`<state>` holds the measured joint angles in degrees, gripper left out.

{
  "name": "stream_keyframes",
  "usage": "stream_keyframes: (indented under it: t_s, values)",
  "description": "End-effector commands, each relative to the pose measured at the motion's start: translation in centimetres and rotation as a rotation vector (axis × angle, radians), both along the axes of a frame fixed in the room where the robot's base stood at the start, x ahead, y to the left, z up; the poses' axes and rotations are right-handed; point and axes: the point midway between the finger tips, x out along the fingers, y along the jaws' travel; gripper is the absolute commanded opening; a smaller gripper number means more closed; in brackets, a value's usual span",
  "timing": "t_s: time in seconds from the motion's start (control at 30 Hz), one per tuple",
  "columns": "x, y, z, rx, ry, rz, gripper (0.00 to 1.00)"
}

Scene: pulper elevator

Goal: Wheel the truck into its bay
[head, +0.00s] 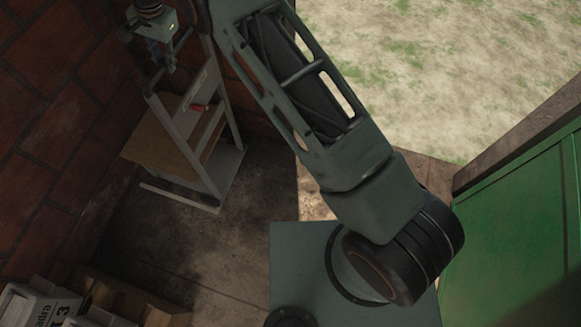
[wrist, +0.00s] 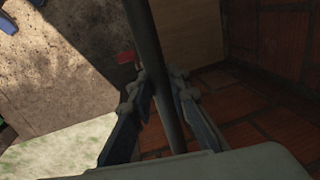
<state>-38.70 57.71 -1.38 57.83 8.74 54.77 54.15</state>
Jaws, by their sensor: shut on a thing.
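The truck (head: 208,140) stands at the upper left in the head view, a grey upright frame with a brown wooden panel (head: 165,140) beside it. A small red part (head: 199,107) shows on the frame; a red piece also shows in the wrist view (wrist: 125,57). My gripper (head: 160,72) is at the top of the frame. In the wrist view my gripper (wrist: 158,92) has its fingers on both sides of a dark bar (wrist: 146,35) and is shut on it. The bar appears to be part of the truck. I cannot make out a marked bay.
A brick wall (head: 50,130) runs along the left, close to the truck. Boxes (head: 40,305) stand at the lower left. A green panel (head: 520,220) is at the right. The concrete floor (head: 190,245) between is clear; grassy ground (head: 430,80) lies outside beyond it.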

Motion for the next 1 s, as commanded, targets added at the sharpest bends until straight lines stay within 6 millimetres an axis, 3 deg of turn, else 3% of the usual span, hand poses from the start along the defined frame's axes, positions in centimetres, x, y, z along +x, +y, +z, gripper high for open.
stream_keyframes:
  t_s: [0.23, 0.6, 1.0]
  values:
    - [0.0, 0.2, 0.0, -0.002, 0.003, 0.000, 0.10]
    - [1.4, 3.9, 0.2, 0.000, 0.001, 0.002, 0.10]
    - [2.3, 5.9, 0.0, 0.000, 0.000, 0.001, 0.10]
